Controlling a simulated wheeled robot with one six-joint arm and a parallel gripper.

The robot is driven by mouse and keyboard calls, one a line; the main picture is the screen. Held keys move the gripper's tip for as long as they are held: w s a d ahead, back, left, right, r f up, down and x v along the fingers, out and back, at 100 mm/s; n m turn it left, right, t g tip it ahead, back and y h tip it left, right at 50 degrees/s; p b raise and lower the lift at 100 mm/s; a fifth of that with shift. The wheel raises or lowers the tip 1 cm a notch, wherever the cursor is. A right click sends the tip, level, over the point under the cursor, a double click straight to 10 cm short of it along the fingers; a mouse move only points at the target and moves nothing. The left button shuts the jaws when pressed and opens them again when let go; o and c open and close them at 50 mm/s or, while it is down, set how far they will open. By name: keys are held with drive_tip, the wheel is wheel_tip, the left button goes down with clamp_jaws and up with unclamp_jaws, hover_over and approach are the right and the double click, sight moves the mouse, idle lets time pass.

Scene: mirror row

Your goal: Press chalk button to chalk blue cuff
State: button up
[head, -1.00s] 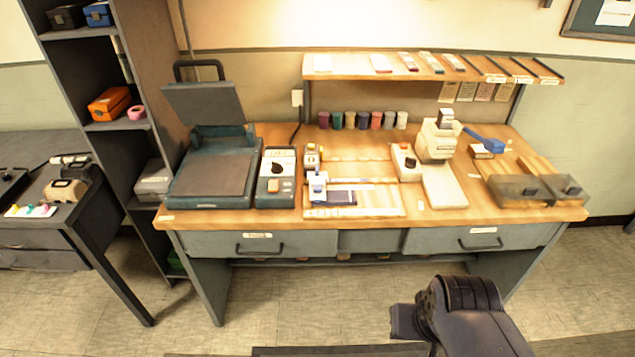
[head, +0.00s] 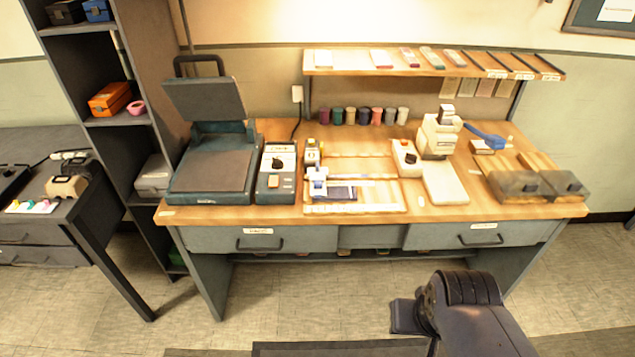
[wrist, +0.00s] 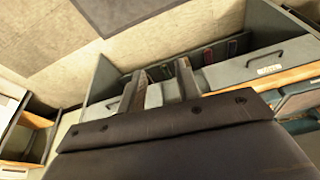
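A small dark blue piece (head: 343,193), perhaps the blue cuff, lies on a pale board at the bench's front centre, next to a small white device (head: 318,181). A control box (head: 276,175) with a black dial and a tan button stands left of it. A smaller white box (head: 406,158) with a dark knob stands to the right. I cannot tell which carries the chalk button. My gripper (wrist: 161,70) shows in the wrist view, its two fingers apart with nothing between them. It is below the bench top, in front of the drawers, away from all these items.
A press with a raised lid (head: 209,175) fills the bench's left end. A cream machine (head: 437,136), a blue-handled tool (head: 485,135) and grey blocks (head: 518,184) stand at the right. A shelf (head: 430,65) overhangs the back.

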clamp_jaws()
idle(1.5)
